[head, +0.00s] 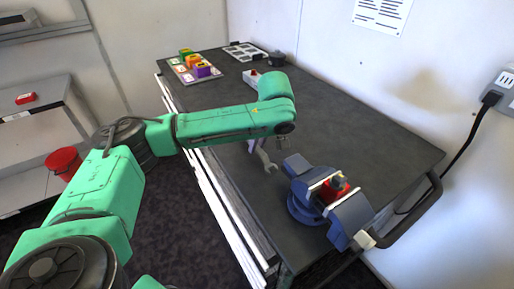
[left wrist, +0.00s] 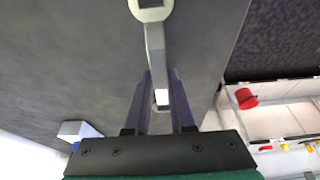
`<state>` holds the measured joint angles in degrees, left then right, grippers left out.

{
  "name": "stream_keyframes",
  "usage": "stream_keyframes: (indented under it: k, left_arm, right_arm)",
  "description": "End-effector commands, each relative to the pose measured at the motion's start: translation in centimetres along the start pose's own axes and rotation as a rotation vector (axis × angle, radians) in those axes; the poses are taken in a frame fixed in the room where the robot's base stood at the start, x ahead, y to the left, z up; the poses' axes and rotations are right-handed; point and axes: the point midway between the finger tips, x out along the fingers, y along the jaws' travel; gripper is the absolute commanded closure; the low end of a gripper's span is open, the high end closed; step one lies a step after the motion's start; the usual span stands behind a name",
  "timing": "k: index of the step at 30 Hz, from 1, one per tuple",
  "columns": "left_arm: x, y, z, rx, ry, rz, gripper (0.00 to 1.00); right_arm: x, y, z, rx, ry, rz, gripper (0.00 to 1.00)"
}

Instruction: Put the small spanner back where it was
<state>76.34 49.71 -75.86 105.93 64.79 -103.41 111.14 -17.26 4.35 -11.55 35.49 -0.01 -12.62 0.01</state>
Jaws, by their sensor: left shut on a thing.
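The small spanner (head: 270,166) is grey. In the head view its end sticks out below my left gripper (head: 256,149), which is over the near left part of the dark bench top. In the left wrist view the spanner (left wrist: 155,42) runs up from between the purple fingers of my left gripper (left wrist: 160,82). These fingers are shut on its shaft. A wider end shows at the top edge. I cannot tell whether the spanner touches the bench. My right gripper is not in view.
A blue vise (head: 306,200) with a red part (head: 331,190) in its jaws stands at the near right of the bench (head: 340,125). Coloured blocks (head: 196,66) on a board, a white grid tray (head: 243,51) and a dark round thing (head: 277,58) are at the far end. The bench's middle is clear.

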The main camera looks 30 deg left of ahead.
Motion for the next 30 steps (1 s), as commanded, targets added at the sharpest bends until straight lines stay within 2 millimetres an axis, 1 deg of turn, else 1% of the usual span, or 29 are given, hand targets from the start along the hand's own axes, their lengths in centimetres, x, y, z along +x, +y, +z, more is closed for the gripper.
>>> stream_keyframes:
  k: [1,3,8,9,10,11,19,23,26,29,30]
  left_arm:
    - [0.6,-0.1,0.2,0.0,0.001,-0.001,1.0]
    - [1.1,0.0,0.3,-0.002,0.0,0.002,1.0]
    - [1.2,0.0,0.4,-0.002,0.0,0.002,1.0]
    - [1.2,0.0,0.4,-0.001,-0.001,0.001,0.63]
    - [1.2,0.0,0.4,-0.001,-0.001,0.001,0.51]
    - [1.2,0.0,0.4,-0.001,-0.001,0.001,0.48]
    - [1.1,0.0,0.4,-0.001,0.0,0.001,0.48]
    - [0.5,0.1,0.4,-0.001,0.0,0.002,0.48]
    - [-0.9,0.1,0.4,-0.001,0.001,0.004,0.48]
    - [-3.2,0.1,0.5,0.0,0.0,0.007,0.48]
    - [-4.4,0.2,0.5,0.0,0.0,0.008,0.48]
  right_arm:
    - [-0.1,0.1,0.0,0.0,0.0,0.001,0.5]
    - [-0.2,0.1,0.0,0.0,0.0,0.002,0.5]
    - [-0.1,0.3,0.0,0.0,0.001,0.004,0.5]
    - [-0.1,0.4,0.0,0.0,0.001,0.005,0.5]
    - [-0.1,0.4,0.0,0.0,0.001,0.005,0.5]
    - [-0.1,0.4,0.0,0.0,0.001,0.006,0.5]
    - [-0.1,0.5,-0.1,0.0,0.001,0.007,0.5]
    - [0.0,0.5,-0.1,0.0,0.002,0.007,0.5]
    - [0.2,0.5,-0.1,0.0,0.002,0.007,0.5]
    - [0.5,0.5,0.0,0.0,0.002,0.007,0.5]
    - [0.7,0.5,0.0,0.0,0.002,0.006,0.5]
